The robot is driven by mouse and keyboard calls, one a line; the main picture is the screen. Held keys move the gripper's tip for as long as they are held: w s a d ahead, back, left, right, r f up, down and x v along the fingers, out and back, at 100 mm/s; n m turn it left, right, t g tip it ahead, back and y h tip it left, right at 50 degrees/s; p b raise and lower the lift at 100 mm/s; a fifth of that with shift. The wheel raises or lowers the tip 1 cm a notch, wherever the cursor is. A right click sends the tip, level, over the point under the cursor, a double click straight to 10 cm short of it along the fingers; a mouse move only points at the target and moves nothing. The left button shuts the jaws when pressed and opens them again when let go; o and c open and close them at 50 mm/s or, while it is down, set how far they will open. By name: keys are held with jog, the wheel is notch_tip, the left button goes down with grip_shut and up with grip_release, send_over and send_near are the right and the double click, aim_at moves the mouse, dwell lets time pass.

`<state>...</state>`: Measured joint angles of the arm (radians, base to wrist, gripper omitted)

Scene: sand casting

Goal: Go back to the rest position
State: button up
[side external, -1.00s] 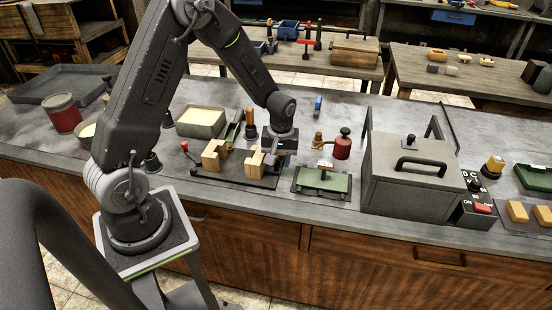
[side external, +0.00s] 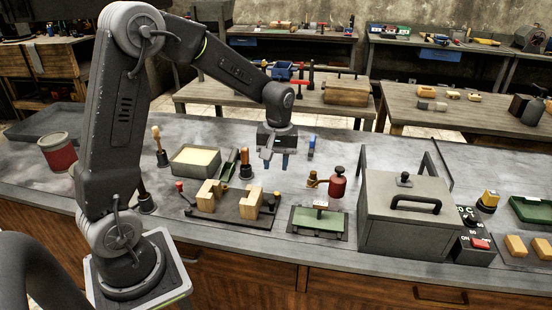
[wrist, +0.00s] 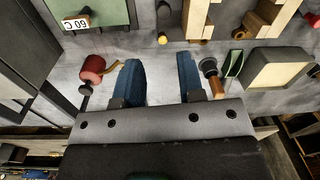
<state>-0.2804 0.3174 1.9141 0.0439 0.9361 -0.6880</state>
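My gripper (side external: 275,160) hangs above the grey bench, behind and above the right wooden block. Its two blue fingers point down. In the wrist view the gripper (wrist: 159,75) has its fingers wide apart, with bare bench between them and nothing held. Two notched wooden blocks, one left (side external: 208,195) and one right (side external: 251,203), stand apart on a dark plate (side external: 228,212). They also show at the top of the wrist view.
A green plate (side external: 306,222) and a red-bodied tool (side external: 337,187) are right of the blocks. A lidded grey box (side external: 378,220) stands further right. A sand-filled tray (side external: 195,160), a wooden-handled brush (side external: 247,166) and a scoop are at left. The air around the gripper is clear.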

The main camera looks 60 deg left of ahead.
jog(key=shift+r, duration=0.45)
jog(key=s+d+r+m+t, duration=0.3)
jog(key=s+d+r+m, duration=0.2)
jog(key=s, duration=0.4)
jog(key=s+d+r+m+t, duration=0.3)
jog(key=s+d+r+m, duration=0.2)
jog(key=s, duration=0.4)
jog(key=shift+s+d+r+m, duration=0.2)
jog(key=shift+d+r+m, duration=0.2)
jog(key=shift+d+r, duration=0.4)
dwell(0.6)
